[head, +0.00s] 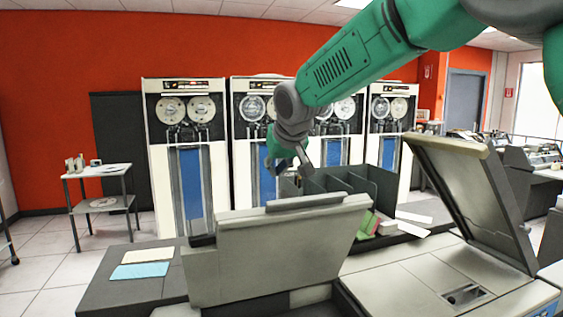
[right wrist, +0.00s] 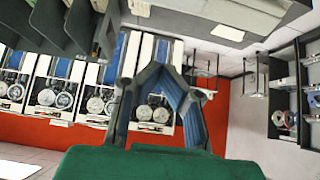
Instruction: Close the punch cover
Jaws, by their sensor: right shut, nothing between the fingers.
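The punch machine (head: 420,285) stands at the front right. Its grey cover (head: 468,195) is raised, tilted up and back, with open space between it and the machine's top. My right gripper (head: 287,165) is shut and empty. It is well to the left of the cover, above and behind a beige upright panel (head: 280,255), and touches neither. The right wrist view shows its blue fingers (right wrist: 162,72) drawn together at the tips. My left gripper is not in view.
Dark card bins (head: 350,185) stand behind the panel, close below my right gripper. Cream and blue cards (head: 140,269) lie on the desk at left. Tape cabinets (head: 185,150) line the red wall. A small table (head: 100,172) stands far left.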

